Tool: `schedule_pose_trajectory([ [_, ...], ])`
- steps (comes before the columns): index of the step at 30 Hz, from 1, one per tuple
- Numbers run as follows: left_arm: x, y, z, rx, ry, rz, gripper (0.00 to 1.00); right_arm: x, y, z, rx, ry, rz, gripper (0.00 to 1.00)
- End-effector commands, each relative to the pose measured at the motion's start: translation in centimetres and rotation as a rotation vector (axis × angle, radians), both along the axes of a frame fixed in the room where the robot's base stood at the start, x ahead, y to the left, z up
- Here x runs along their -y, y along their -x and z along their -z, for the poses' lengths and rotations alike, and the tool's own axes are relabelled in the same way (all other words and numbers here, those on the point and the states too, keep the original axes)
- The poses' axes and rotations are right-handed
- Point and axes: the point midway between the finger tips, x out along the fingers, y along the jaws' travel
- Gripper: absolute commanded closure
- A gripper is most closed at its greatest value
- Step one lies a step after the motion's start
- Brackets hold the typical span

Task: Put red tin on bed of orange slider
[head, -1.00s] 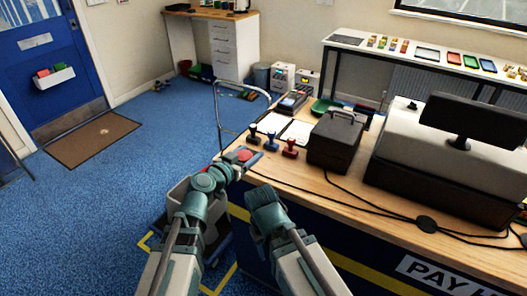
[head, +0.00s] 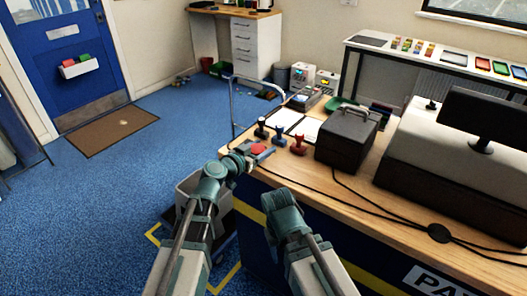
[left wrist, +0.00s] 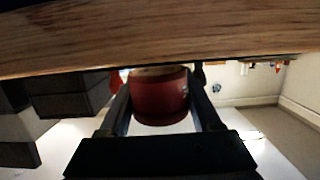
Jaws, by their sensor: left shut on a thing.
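The red tin (head: 258,149) is in my left gripper (head: 264,151) near the left end of the wooden counter (head: 380,205). In the left wrist view the red tin (left wrist: 158,97) sits between the two fingers of my left gripper (left wrist: 160,100), which are shut on its sides. The counter wood (left wrist: 130,40) runs across the top of that view; I cannot tell whether the tin touches it. My right arm's teal wrist (head: 284,210) is in front of the counter; its fingertips are not clear. I cannot make out an orange slider in either view.
Stamps (head: 298,145), white sheets (head: 285,120), a black cash box (head: 347,140) and a till (head: 440,140) stand on the counter. Cables lie along its front. Blue floor (head: 100,200) is open at left.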

Motion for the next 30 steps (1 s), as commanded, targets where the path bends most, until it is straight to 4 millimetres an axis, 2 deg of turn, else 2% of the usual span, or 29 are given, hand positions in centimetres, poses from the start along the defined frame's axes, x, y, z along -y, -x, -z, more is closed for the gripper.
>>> schedule_pose_trajectory([
  [5, 0.0, 0.0, 0.2, 0.000, 0.000, 0.000, 0.95, 0.0, 0.0, 0.2, 0.000, 0.000, 0.000, 0.50],
  [6, 0.0, 0.0, 0.2, 0.000, 0.000, 0.000, 0.34, 0.0, 0.0, 0.2, 0.000, 0.000, 0.000, 0.50],
  [11, 0.0, 0.0, 0.1, 0.000, 0.000, 0.000, 0.05, 0.0, 0.0, 0.1, 0.000, 0.000, 0.000, 0.50],
  [23, 0.0, 0.0, -0.2, 0.000, 0.000, 0.000, 0.05, 0.0, 0.0, -0.2, 0.000, 0.000, 0.000, 0.50],
  [30, 0.2, 2.0, -0.7, 0.000, 0.000, -0.001, 0.05, 0.0, 0.0, -0.7, 0.000, 0.000, 0.000, 0.50],
])
